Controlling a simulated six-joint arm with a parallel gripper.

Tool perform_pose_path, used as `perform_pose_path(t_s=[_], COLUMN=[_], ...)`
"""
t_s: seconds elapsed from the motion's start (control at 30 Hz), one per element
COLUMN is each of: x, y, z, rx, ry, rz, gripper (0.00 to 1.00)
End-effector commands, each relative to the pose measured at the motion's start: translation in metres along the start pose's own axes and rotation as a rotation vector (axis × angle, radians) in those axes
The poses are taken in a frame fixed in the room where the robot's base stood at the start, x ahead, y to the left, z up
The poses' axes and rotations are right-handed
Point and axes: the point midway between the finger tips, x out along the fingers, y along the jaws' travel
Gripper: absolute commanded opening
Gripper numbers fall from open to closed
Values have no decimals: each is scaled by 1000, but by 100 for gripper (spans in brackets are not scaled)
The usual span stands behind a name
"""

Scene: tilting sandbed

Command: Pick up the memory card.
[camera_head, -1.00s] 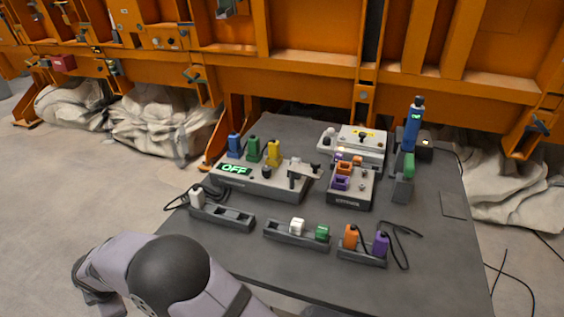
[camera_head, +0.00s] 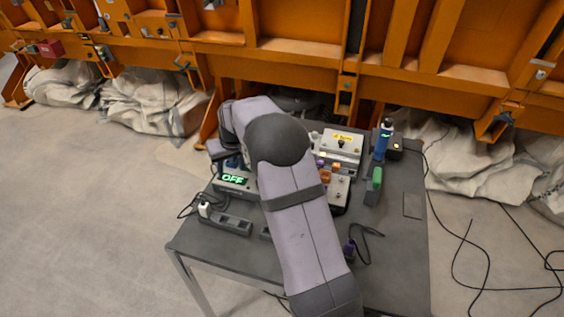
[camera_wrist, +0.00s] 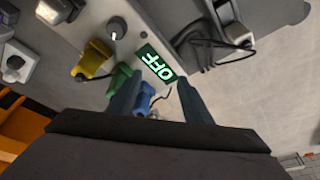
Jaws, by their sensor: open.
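I cannot pick out the memory card for sure in either view. My gripper (camera_wrist: 160,84) is open over the grey control box, with nothing held. In the wrist view a blue plug-like piece (camera_wrist: 146,100) shows between the fingers, partly hidden. A green piece (camera_wrist: 117,82) is beside the left finger and a yellow one (camera_wrist: 92,60) farther left. The green OFF display (camera_wrist: 157,64) lies just beyond the fingertips and also shows in the head view (camera_head: 233,179). My arm hides the gripper and much of the table's middle in the head view.
The grey table (camera_head: 400,255) carries a low socket strip with a white plug (camera_head: 204,209), a white-topped box (camera_head: 338,147), a button box (camera_head: 338,190), a blue upright piece (camera_head: 383,140) and a green piece in a holder (camera_head: 376,178).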

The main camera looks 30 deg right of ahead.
Motion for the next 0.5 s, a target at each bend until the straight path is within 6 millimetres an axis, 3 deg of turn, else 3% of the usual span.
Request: perform_pose_path(t_s=[0.03,0.2,0.4,0.5], x=[-23,-53,-81,-88], y=[24,79,122,132], z=[2,25,48,57], rx=[93,355,588,658], ry=[-22,-87,-140,-157], rz=[7,20,31,33], gripper=[45,45,45,45])
